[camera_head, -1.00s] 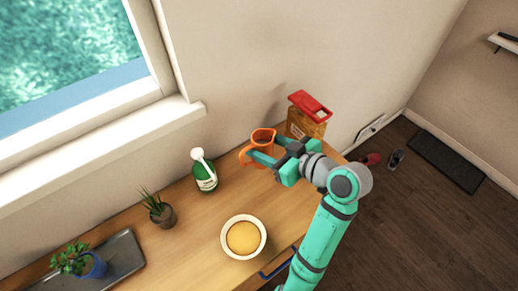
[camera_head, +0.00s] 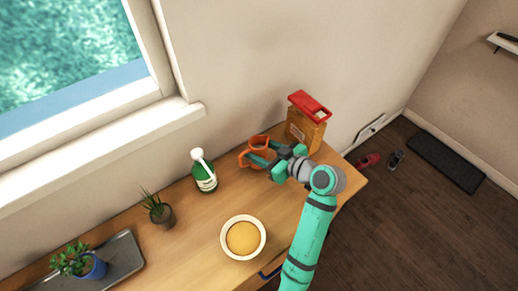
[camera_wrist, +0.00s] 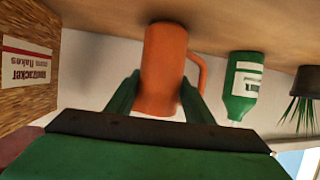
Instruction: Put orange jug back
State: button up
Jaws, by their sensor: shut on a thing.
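The orange jug (camera_head: 259,143) is at the back of the wooden counter, between the green bottle and the box with the red lid. Its handle points left in the head view. My gripper (camera_head: 262,156) is shut on the jug, with one finger on each side of its body. In the wrist view, the jug (camera_wrist: 163,70) appears upside down between the two fingers (camera_wrist: 157,95), and its base is at or very near the counter surface. I cannot tell if it fully touches the counter.
The green bottle (camera_head: 204,176) with a white top stands left of the jug. The box with a red lid (camera_head: 305,130) stands close on the right. A bowl with yellow contents (camera_head: 243,238), a small plant (camera_head: 158,211) and a tray (camera_head: 124,262) are also on the counter (camera_head: 197,226).

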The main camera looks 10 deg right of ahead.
jog(key=shift+f, duration=0.1)
jog(key=o, duration=1.3)
jog(key=shift+o, duration=0.2)
jog(key=v, duration=1.2)
